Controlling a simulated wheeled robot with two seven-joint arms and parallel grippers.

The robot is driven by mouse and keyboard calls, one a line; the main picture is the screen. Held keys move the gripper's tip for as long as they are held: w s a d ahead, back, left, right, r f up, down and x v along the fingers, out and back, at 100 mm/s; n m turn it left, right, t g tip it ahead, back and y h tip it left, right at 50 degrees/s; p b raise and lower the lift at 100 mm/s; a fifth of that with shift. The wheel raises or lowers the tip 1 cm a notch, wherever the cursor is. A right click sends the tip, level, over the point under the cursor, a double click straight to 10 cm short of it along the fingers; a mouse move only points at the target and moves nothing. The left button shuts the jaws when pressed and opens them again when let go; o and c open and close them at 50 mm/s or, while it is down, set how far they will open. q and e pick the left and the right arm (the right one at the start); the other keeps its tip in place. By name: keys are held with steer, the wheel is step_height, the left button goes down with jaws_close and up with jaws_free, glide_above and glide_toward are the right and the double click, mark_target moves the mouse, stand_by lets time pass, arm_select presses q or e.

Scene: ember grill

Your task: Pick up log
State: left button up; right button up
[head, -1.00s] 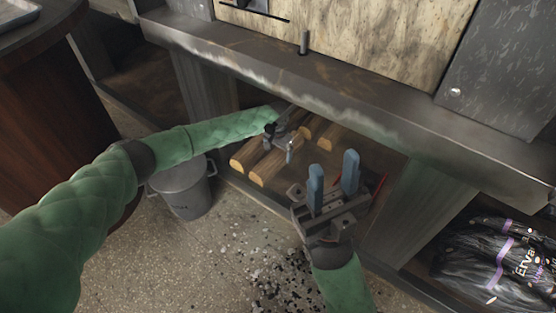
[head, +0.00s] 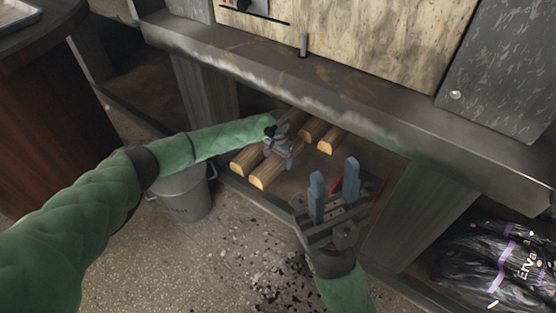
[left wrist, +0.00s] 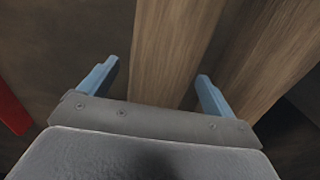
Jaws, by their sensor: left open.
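Several split logs lie on the shelf under the counter. The front pair (head: 272,172) (head: 246,159) lies side by side, and two more logs (head: 331,140) (head: 311,129) lie to the right and behind. My left gripper (head: 281,156) is open over the front pair and hides part of them. In the left wrist view, a log (left wrist: 172,45) runs between the two blue fingers (left wrist: 155,82), and another log (left wrist: 272,55) lies to the right of the right finger. Contact cannot be told. My right gripper (head: 334,183) is open and empty in front of the shelf.
The metal counter edge (head: 380,135) overhangs the shelf. A grey bucket (head: 187,195) stands on the floor to the left. A red object (head: 372,192) lies behind my right gripper. A black bag (head: 490,258) sits at the lower right.

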arm_select(q)
steer(key=shift+f, duration=0.1)
stand_by(0.4)
steer(key=c, duration=1.7)
steer(key=shift+o, duration=0.2)
